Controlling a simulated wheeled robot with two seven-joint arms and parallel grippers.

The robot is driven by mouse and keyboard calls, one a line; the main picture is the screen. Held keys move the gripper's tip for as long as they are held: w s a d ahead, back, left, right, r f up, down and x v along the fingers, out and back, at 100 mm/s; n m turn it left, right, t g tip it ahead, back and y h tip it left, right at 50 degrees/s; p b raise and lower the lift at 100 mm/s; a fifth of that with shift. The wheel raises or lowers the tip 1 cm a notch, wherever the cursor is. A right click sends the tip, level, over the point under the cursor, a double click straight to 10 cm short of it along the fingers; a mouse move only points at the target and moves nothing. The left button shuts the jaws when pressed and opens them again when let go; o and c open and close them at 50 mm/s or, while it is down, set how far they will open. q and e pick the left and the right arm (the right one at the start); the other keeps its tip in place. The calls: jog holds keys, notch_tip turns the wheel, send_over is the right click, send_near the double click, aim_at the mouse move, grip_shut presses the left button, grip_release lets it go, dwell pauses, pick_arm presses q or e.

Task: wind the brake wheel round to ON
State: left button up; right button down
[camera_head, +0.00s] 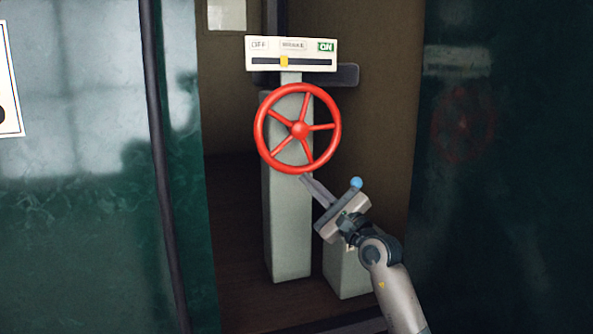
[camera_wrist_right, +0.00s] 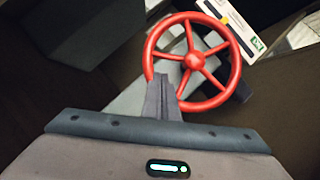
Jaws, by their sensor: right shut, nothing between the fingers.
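The red brake wheel (camera_head: 299,129) with several spokes is mounted on the front of a grey post (camera_head: 287,235). Above it is a white brake gauge (camera_head: 291,46) marked OFF, BRAKE and ON. Its yellow pointer (camera_head: 284,62) stands left of the middle of the slot, towards OFF. My right gripper (camera_head: 305,179) is shut and empty, its tips at the lower rim of the wheel. In the right wrist view the shut fingers (camera_wrist_right: 162,82) overlap the rim of the wheel (camera_wrist_right: 195,62); I cannot tell whether they touch it. My left gripper is not in view.
Dark green glossy panels stand at the left (camera_head: 80,190) and right (camera_head: 510,200) of the opening. A shorter grey block (camera_head: 345,275) stands beside the post, behind my right arm. A dark bracket (camera_head: 347,75) sits behind the gauge.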

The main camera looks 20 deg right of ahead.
jog(key=p+x, duration=0.3)
jog(key=x, duration=0.6)
jog(key=shift+w, duration=0.35)
jog(key=shift+r, duration=0.1)
